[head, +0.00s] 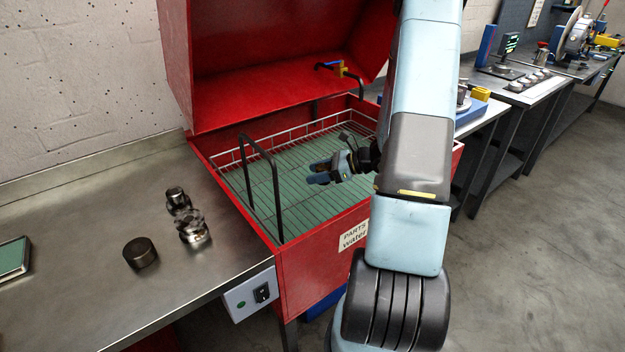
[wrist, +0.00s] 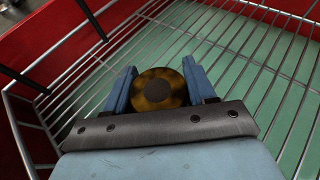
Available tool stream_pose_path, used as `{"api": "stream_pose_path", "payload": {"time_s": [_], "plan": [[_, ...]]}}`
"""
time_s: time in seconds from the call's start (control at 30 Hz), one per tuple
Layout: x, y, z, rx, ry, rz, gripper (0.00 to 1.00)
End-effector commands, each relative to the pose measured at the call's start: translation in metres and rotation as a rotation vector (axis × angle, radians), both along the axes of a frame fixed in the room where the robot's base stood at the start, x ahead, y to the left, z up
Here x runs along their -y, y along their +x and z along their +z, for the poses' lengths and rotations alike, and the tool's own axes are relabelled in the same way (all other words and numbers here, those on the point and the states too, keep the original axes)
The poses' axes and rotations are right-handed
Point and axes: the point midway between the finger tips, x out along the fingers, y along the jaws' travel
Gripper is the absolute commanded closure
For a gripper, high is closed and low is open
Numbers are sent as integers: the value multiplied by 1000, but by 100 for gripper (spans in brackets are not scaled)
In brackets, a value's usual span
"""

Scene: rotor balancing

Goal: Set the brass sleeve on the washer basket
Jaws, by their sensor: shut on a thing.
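My gripper (head: 322,173) reaches over the washer basket in the head view. In the wrist view my gripper (wrist: 160,88) has its two blue fingers on either side of the brass sleeve (wrist: 158,90), shut on it. The sleeve shows its round end with a dark centre. In the head view the sleeve cannot be made out at the fingers. The washer basket (head: 230,156) is a wire basket with black handles inside the red parts washer; its wires (wrist: 262,62) also show beyond the fingers. Whether the sleeve touches the wires cannot be told.
The red washer (head: 330,225) has its lid (head: 270,70) raised. A black handle (head: 278,190) stands up at the basket's left. On the steel bench (head: 70,215) stand a dark cylinder (head: 140,252) and two metal parts (head: 192,228). The basket floor around my gripper looks clear.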

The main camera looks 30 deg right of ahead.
Motion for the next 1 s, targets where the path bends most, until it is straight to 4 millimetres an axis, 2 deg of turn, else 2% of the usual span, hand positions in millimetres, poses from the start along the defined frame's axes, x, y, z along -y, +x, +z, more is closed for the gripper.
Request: {"api": "stream_pose_path", "payload": {"time_s": [0.17,0.43,0.8,0.83,1.0], "plan": [[-2,3,-8,0,1,7,94],[-5,3,-36,-1,2,10,94],[-6,4,-39,1,1,13,94],[-6,3,-39,0,0,12,42],[-5,3,-39,0,0,11,26]]}}
